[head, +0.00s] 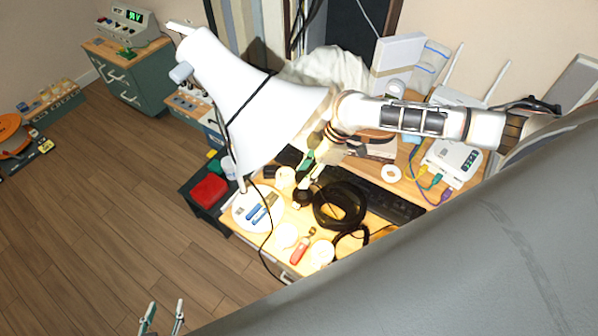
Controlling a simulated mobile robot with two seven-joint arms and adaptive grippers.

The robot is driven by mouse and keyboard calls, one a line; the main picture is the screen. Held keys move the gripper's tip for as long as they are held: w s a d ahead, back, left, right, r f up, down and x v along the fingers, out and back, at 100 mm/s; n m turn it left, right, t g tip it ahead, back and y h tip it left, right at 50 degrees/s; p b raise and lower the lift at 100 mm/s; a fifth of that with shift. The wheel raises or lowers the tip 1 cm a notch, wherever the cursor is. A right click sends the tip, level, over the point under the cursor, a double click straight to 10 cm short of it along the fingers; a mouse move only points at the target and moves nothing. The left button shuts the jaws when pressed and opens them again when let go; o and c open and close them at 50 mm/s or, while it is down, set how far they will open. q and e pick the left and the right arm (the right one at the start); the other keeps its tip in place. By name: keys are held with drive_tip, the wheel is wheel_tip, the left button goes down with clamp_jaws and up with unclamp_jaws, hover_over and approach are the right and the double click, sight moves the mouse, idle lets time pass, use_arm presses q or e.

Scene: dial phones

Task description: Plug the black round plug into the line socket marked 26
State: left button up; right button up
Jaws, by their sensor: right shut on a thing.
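My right gripper (305,190) reaches in from the right over the desk and is shut on a small black round thing (303,199), which looks like the black round plug. Its details are too small to tell. A black coiled cable (340,205) lies on the desk just right of it; whether the two are joined I cannot tell. My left gripper (162,318) shows only its fingertips at the bottom edge, apart and empty, over the floor. I cannot make out a line socket marked 26.
A big white lamp (255,100) hangs over the desk's left part and hides some of it. A black keyboard (385,195), a red-handled tool (302,247) and a white plate (258,212) lie on the desk. A white box with coloured cables (453,158) stands right. A red bin (209,191) is left.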

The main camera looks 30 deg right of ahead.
drive_tip(key=shift+f+b, duration=0.5)
drive_tip(key=shift+b, duration=0.1)
drive_tip(key=shift+f+b, duration=0.65)
drive_tip(key=shift+b, duration=0.2)
drive_tip(key=shift+f+b, duration=0.7)
drive_tip(key=shift+b, duration=0.1)
drive_tip(key=shift+f+b, duration=0.25)
drive_tip(key=shift+b, duration=0.05)
drive_tip(key=shift+f+b, duration=0.65)
drive_tip(key=shift+b, duration=0.1)
drive_tip(key=shift+f, duration=0.1)
use_arm(q)
drive_tip(key=shift+h, duration=0.3)
drive_tip(key=f, duration=0.1)
drive_tip(key=d+f, duration=0.1)
drive_tip(key=f, duration=0.2)
drive_tip(key=shift+w+d+f, duration=0.3)
drive_tip(key=shift+w+d, duration=0.05)
drive_tip(key=shift+w+r, duration=0.15)
drive_tip(key=shift+r, duration=0.35)
drive_tip(key=shift+r+p, duration=0.35)
drive_tip(key=shift+p, duration=0.25)
